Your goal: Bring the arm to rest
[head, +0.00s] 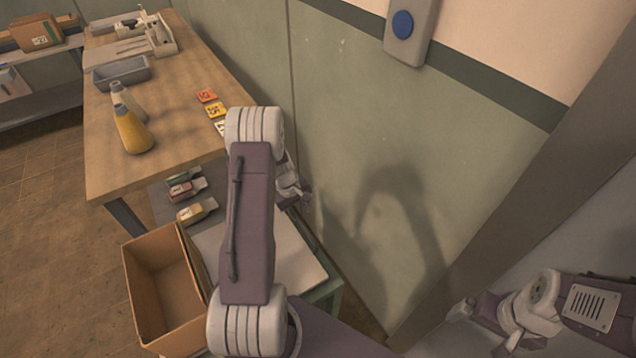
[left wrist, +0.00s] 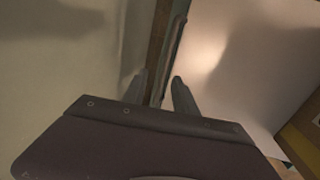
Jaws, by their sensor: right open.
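My left arm rises through the middle of the head view. Its gripper (head: 293,190) hangs beyond the forearm, close to the green wall and above the low stand, partly hidden by the arm. In the left wrist view the two fingers (left wrist: 160,88) stand apart with nothing seen held between them. My right gripper (head: 466,310) shows small at the lower right of the head view, open, with its arm folded near the grey post.
A wooden table (head: 180,110) holds a yellow bottle (head: 132,132), a grey tray (head: 120,73) and several cards. An open cardboard box (head: 140,290) stands lower left, beside a low stand (head: 300,270). The green wall (head: 350,130) is close on the right. Open floor (head: 50,250) lies at left.

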